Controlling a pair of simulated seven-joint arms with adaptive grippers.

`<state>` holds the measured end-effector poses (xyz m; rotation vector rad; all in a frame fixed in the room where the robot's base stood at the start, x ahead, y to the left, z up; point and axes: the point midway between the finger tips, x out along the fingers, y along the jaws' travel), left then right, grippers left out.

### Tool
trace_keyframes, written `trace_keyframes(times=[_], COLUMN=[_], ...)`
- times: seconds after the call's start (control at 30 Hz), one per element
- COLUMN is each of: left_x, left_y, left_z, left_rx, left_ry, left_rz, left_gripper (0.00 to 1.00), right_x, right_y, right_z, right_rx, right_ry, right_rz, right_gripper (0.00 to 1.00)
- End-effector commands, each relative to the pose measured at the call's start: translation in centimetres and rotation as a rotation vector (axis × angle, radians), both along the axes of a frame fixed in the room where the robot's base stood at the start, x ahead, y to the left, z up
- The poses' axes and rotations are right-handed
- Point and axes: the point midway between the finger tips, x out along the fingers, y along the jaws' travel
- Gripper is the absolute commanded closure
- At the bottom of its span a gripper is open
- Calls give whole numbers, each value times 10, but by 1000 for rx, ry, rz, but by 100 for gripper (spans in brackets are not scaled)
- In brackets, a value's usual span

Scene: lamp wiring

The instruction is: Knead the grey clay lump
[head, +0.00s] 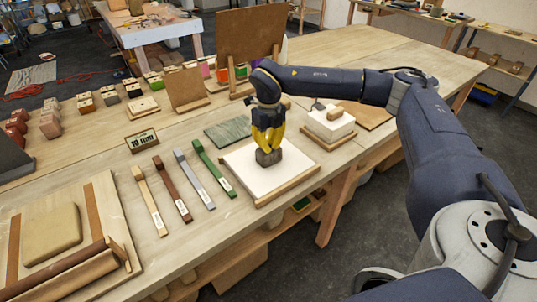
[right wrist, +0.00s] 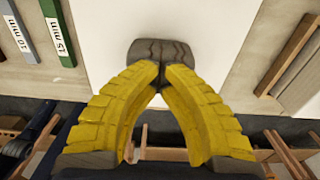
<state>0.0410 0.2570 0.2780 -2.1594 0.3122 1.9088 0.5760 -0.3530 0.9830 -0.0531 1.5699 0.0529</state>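The grey clay lump (head: 269,158) sits on a white board (head: 245,170) with a wooden strip along its front edge. It also shows in the right wrist view (right wrist: 160,50) as a dark, creased block. My right gripper (head: 267,148) points down right over the lump. In the right wrist view its yellow fingers (right wrist: 161,68) come together at the tips, over the near side of the lump. The tips look shut and at or touching its top; the exact contact is hidden. My left gripper is not in view.
Several coloured sticks (head: 198,170) lie left of the board. A green slab (head: 228,131) lies behind it. A white block on a wooden base (head: 330,123) stands to the right. A tan slab on a wooden board (head: 51,233) lies at front left. The table's front edge is close.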

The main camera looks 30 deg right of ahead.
Motion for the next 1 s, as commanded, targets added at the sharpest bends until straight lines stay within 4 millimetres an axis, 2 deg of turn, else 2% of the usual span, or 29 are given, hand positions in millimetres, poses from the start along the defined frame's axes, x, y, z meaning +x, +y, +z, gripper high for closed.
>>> trace_keyframes(times=[0.43, 0.83, 1.0], left_x=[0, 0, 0], left_y=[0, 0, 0], left_z=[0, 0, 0], left_rx=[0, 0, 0], left_ry=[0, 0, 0], left_rz=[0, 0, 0], left_gripper=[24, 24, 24], right_x=[-1, 0, 0], right_y=[0, 0, 0], right_z=[-5, 16, 18], right_rx=[-1, 0, 0], right_ry=[3, 1, 1], right_rz=[1, 1, 1], right_gripper=[100, 100, 100])
